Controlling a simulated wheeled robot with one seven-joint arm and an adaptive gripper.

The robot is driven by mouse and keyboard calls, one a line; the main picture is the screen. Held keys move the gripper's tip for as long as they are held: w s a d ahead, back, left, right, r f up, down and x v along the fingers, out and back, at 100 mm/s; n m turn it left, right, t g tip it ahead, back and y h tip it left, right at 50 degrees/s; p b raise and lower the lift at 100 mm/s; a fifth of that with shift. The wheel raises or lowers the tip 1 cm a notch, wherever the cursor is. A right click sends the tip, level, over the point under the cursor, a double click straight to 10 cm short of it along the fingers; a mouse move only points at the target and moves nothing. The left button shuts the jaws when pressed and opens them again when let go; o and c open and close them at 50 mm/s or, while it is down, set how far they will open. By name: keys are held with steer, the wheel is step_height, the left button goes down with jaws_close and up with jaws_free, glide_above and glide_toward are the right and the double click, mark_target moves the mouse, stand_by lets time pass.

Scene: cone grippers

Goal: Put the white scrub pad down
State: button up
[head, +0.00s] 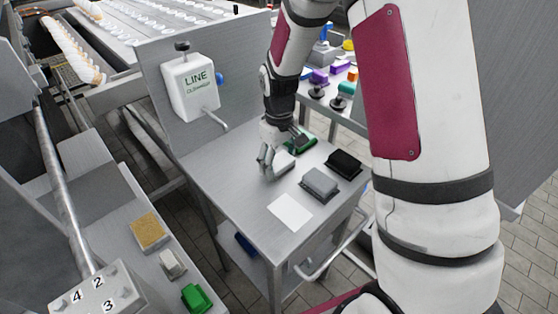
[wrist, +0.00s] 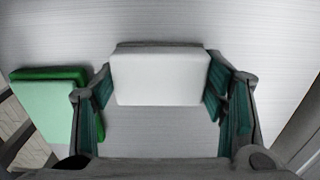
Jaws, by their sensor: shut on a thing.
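The white scrub pad (wrist: 160,78) is a pale block with a grey layer along its far edge. In the wrist view it sits between the two teal-padded fingers of my gripper (wrist: 165,100), which is shut on it. In the head view my gripper (head: 272,162) is low over the grey metal table (head: 230,185), and the pad (head: 284,160) shows partly behind the fingers. I cannot tell whether the pad touches the table top.
A green pad (head: 300,140) lies close beside my gripper; it also shows in the wrist view (wrist: 45,105). A grey pad (head: 320,182), a black pad (head: 344,163) and a white sheet (head: 290,212) lie on the table. A white LINE CLEARANCE dispenser (head: 190,85) hangs on the back panel.

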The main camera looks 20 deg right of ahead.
steer(key=shift+f, duration=0.2)
steer(key=o, duration=0.8)
steer(key=shift+o, duration=0.2)
steer(key=shift+r, duration=0.1)
